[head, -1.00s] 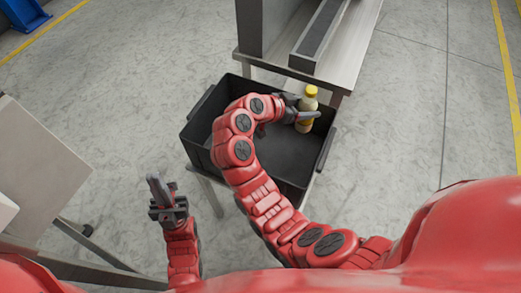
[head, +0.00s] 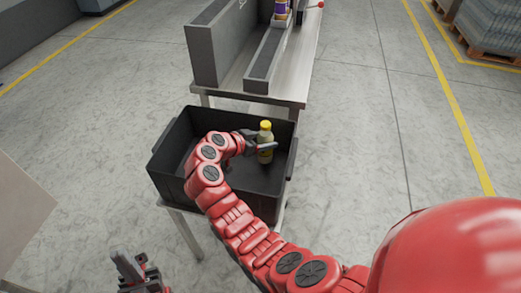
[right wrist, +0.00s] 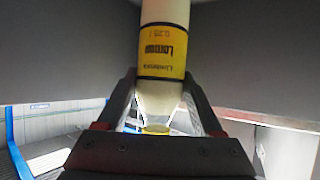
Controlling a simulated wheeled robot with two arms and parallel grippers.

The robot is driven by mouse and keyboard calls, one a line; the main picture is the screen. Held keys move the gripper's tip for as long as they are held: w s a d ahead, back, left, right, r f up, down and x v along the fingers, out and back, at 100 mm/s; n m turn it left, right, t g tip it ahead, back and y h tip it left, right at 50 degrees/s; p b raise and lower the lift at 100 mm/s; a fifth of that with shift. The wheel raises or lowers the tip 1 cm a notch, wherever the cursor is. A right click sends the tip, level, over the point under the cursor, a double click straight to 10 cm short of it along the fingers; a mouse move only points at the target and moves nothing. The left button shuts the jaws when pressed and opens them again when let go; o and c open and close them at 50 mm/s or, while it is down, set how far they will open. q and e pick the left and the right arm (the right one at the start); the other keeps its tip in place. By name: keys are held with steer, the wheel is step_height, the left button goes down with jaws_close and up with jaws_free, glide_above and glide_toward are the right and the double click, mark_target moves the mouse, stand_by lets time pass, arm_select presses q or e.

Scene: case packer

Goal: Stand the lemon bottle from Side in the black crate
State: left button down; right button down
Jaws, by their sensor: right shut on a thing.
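The lemon bottle (head: 265,156), pale with a yellow cap and dark band, is upright within the outline of the black crate (head: 170,150), near its back right corner. My right gripper (head: 258,147) is shut on it. In the right wrist view the bottle (right wrist: 163,55) appears cap down with its yellow Lemon label upside down, its neck between the fingers (right wrist: 160,105). I cannot tell whether its base touches the crate floor. My left gripper (head: 125,262) is empty at the bottom left, away from the crate; its opening is unclear.
The crate stands on a low stand (head: 183,228). Behind it is a metal table (head: 290,85) with grey channels (head: 268,58) and a purple item (head: 281,10) at the far end. A pale panel (head: 22,215) is at the left. The crate's visible floor is otherwise bare.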

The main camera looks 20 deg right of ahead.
steer(key=shift+f, duration=1.65)
steer(key=shift+f, duration=0.15)
steer(key=shift+c, duration=0.2)
jaws_free()
steer(key=shift+r, duration=0.25)
steer(key=v, duration=0.7)
steer(key=shift+a, duration=0.2)
steer(key=shift+s+r, duration=0.1)
